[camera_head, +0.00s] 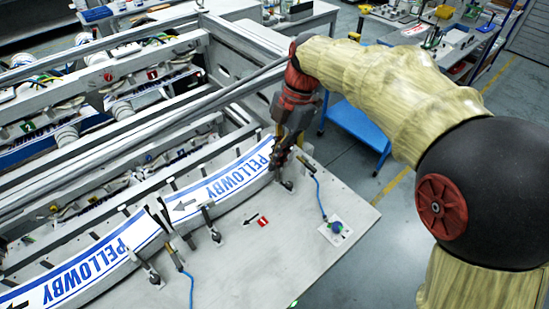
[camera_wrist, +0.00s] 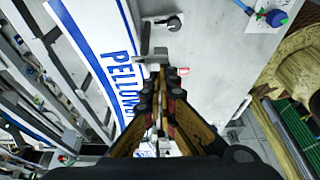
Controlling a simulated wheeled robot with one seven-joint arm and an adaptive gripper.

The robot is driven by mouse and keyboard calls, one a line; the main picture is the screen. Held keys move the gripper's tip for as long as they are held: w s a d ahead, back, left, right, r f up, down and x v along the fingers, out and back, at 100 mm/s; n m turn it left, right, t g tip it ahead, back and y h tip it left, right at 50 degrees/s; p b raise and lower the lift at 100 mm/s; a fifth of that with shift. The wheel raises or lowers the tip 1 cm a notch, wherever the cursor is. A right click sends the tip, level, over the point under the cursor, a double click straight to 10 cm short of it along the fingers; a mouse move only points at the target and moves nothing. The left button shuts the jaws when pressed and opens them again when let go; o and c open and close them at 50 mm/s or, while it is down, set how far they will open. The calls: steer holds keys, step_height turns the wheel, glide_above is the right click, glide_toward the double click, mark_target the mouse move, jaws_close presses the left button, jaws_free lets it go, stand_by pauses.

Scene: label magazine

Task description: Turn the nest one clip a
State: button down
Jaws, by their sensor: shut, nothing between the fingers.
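Two curved white labels with blue PELLOWBY lettering lie along the curved frame: the near-right label (camera_head: 232,176) and the left label (camera_head: 78,272). Small dark clips stand along their front edge: a right clip (camera_head: 286,184), a middle clip (camera_head: 211,226) and a left clip (camera_head: 150,268). Which one is clip a I cannot tell. My gripper (camera_head: 280,160) is shut and empty, pointing down by the right end of the near-right label, close to the right clip. In the wrist view my fingertips (camera_wrist: 152,70) are together beside the label (camera_wrist: 100,50), and a clip with a dark lever (camera_wrist: 170,23) shows beyond them.
A white plate with a blue knob (camera_head: 337,228) sits on the grey table (camera_head: 290,250), with a blue hose. A red tag (camera_head: 263,222) lies near the label. Rails and cables (camera_head: 110,75) fill the left. The table's front right is mostly clear.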

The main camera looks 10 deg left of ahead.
steer(key=shift+w, duration=0.2)
stand_by(0.6)
steer(key=shift+w+a+p, duration=0.2)
steer(key=shift+w+p, duration=0.15)
steer(key=shift+w, duration=0.1)
steer(key=s+a, duration=0.2)
steer(key=s, duration=0.2)
steer(key=v, duration=1)
steer(key=shift+w+a, duration=0.2)
